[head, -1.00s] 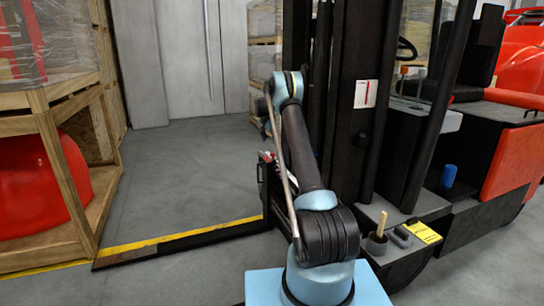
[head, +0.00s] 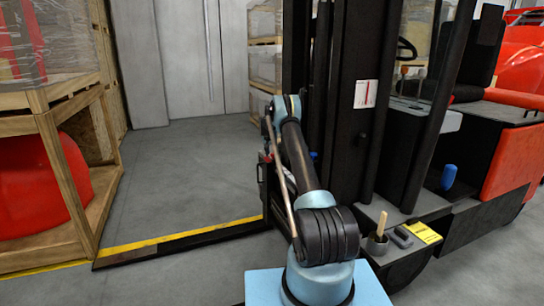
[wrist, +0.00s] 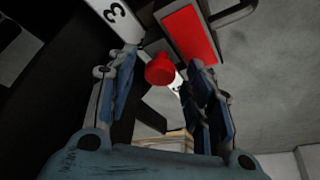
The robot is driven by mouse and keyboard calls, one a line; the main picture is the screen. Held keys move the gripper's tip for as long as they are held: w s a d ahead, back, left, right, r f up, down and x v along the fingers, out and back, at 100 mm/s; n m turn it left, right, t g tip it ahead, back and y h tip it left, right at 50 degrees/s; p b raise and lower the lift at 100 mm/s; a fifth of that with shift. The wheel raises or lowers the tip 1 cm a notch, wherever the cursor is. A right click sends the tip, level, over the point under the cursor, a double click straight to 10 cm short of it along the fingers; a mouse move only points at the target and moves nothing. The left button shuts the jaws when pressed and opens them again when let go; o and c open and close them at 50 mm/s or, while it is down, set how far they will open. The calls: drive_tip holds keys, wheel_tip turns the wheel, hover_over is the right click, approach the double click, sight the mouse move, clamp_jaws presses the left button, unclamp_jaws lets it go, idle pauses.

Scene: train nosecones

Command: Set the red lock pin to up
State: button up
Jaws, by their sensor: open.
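The red lock pin (wrist: 160,70) shows in the wrist view as a round red knob. It sits between the two fingertips of my gripper (wrist: 163,66), which are spread apart on its left and right. The gripper is open, and I cannot tell whether either finger touches the knob. The pin's shaft is hidden behind its knob. In the head view, my arm blocks a clear sight of the gripper and the pin, beside the forklift mast (head: 355,110).
In the wrist view, a red rectangular panel (wrist: 190,35) and a white piece marked 3 (wrist: 115,15) are close beyond the fingers. A black fork (head: 180,247) lies low across the floor. A wooden crate (head: 55,150) stands left. Floor beyond the fork is clear.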

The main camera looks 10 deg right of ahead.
clamp_jaws()
drive_tip(key=shift+r, duration=1.65)
unclamp_jaws()
drive_tip(key=shift+r, duration=0.1)
drive_tip(key=v, duration=1.1)
drive_tip(key=shift+s+r, duration=0.15)
drive_tip(key=shift+r, duration=0.2)
drive_tip(key=shift+a, duration=0.1)
